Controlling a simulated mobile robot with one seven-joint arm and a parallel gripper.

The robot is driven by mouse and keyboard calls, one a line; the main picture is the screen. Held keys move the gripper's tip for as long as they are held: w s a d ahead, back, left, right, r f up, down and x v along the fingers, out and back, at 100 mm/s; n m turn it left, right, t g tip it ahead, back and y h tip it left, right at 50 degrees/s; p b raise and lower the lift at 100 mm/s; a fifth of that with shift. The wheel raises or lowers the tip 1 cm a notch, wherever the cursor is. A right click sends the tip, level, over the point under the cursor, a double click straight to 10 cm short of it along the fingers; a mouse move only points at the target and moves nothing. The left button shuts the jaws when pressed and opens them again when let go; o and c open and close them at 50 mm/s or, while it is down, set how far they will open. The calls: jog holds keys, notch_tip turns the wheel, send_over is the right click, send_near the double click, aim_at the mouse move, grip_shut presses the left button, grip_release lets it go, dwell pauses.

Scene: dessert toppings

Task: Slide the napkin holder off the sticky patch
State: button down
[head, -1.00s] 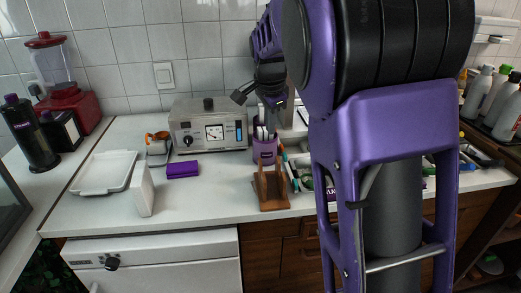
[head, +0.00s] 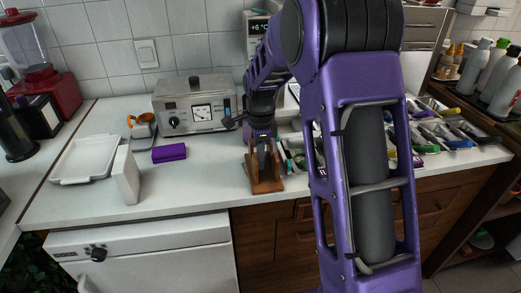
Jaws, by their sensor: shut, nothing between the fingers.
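The brown wooden napkin holder (head: 266,184) stands upright near the front edge of the white counter, left of my arm. Two upright panels rise from its base. My gripper (head: 262,145) points down at the holder, its tip at the top of the panels. It looks shut and holds nothing. I cannot tell whether it touches the wood. No sticky patch can be made out.
A purple box (head: 169,153), a white upright block (head: 126,175) and a white tray (head: 86,160) are to the left. A silver appliance (head: 194,105) stands behind. Trays of utensils (head: 440,130) lie right of my arm. The counter left of the holder is clear.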

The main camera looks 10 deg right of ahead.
jog(key=shift+f, duration=0.5)
jog(key=shift+a, duration=0.1)
jog(key=a+p, duration=0.3)
jog(key=a, duration=1.3)
jog(key=shift+w+a+p, duration=0.15)
jog(key=shift+a+p, duration=0.1)
jog(key=shift+p, duration=0.15)
jog(key=shift+r, duration=0.15)
